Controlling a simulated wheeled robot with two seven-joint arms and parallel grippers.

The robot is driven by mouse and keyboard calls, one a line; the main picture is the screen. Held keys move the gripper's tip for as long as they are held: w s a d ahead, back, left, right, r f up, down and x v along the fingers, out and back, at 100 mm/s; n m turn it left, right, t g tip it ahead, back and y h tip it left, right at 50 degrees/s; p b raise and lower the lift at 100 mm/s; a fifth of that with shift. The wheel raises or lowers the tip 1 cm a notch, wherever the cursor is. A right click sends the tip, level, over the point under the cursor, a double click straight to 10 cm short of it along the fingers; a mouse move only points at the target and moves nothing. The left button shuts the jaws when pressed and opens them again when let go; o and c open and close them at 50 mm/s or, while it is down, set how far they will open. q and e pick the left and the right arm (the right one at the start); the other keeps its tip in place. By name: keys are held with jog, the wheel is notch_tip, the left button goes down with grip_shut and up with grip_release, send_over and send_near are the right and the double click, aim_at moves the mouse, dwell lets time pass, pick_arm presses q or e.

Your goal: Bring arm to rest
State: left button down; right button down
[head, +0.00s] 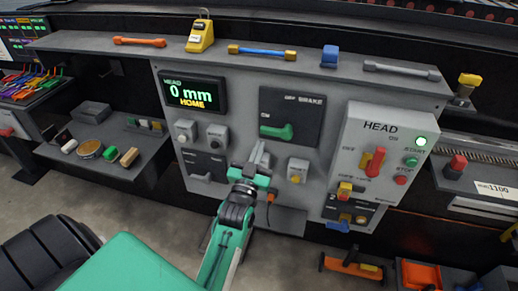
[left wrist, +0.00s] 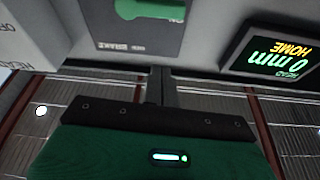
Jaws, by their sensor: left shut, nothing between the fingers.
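My left arm (head: 228,238) comes up from the bottom of the head view, green with dark joints. Its gripper (head: 258,155) is raised in front of the grey machine panel, below the dark brake plate (head: 291,112) with its green lever (head: 277,132). The fingers are shut and empty. In the left wrist view the closed fingers (left wrist: 161,86) stand up from the green gripper body, in front of the panel. I cannot tell whether they touch the panel. My right gripper is not in view.
A display (head: 193,91) reads 0 mm HOME. The HEAD control box (head: 379,150) has a lit green lamp and a red lever. A side shelf (head: 110,145) holds small items. Tools lie on the top ledge (head: 310,62). An orange-handled tool (head: 352,266) is low at right.

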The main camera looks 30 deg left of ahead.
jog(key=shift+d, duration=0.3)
